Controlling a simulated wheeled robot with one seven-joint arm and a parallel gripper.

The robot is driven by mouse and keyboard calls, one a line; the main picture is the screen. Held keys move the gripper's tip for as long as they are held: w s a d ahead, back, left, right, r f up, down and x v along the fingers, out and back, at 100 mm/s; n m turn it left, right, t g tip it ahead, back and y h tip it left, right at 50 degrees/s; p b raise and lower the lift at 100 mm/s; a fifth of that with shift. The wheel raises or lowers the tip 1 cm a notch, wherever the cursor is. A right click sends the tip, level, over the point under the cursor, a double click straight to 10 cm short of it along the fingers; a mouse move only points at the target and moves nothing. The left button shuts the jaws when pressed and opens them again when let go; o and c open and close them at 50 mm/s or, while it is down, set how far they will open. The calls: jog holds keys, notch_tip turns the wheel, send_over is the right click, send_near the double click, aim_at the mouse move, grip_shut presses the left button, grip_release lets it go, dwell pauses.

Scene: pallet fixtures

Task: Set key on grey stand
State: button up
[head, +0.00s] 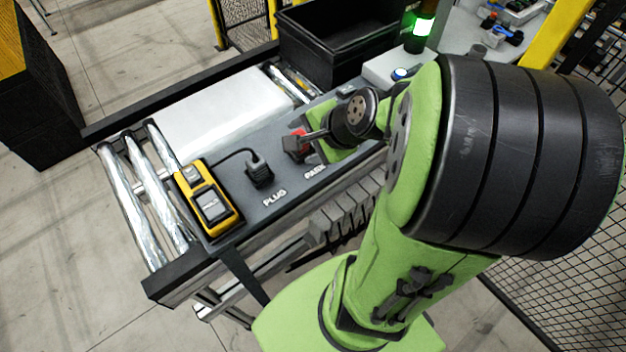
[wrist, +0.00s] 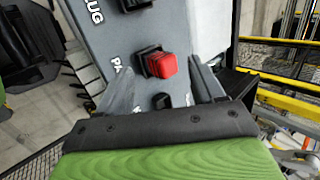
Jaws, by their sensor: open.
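A red block (wrist: 162,66) on a black base sits on the dark panel by a label starting "PA" in the wrist view. It also shows as a small red patch (head: 297,142) in the head view, partly hidden by my gripper. I cannot tell whether it is the key. My gripper (wrist: 160,78) is open, with one finger on each side of the red block; contact is not clear. It also shows in the head view (head: 312,142), over the panel. A small black piece (wrist: 161,101) lies between the fingers. I cannot pick out the grey stand for certain.
A yellow device (head: 208,203) sits on the panel, its cable running to a black plug (head: 259,172) by the "PLUG" label. A black bin (head: 340,45) and a pale box with a blue button (head: 400,74) stand behind. A pale flat plate (head: 215,112) lies beside the panel.

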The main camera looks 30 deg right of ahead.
jog(key=s+a+r+n+g+h, duration=0.1)
jog(key=s+a+r+n, duration=0.2)
jog(key=s+n, duration=0.3)
jog(key=s+a+r+n+g, duration=0.1)
jog(key=s+a+r+n, duration=0.2)
jog(key=s+n, duration=0.4)
jog(key=a+n, duration=0.1)
jog(key=n, duration=0.3)
jog(key=shift+a+r+h, duration=0.15)
jog(key=shift+r+h, duration=0.1)
jog(key=shift+h, duration=0.15)
